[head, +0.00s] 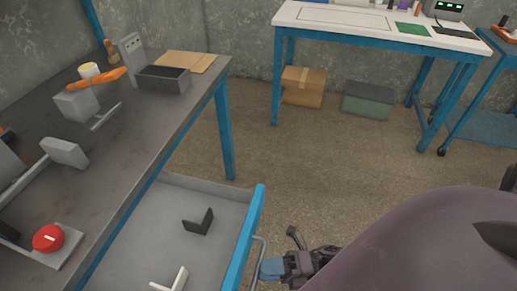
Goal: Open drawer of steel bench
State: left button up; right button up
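The steel bench (157,113) has a dark grey top and blue legs and fills the left of the head view. Its drawer (229,192) stands pulled well out, with a light grey inside and a blue front (246,228). A thin grey bar handle (262,243) sits on the outer side of that front. My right gripper (272,268), with blue fingers, is at the handle, its fingers close together on the bar. The fingertips are small and partly hidden. My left gripper is not in view.
The drawer holds a black angled piece (199,222) and a white one (170,281). The bench carries a dark tray (163,80), an orange-handled tool (97,79) and a red button (48,238). A cardboard box (303,87) and a green-grey box (367,101) sit under the far table. Floor between is clear.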

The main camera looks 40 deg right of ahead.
jog(key=v, duration=0.8)
jog(key=shift+d, duration=0.1)
dwell(0.3)
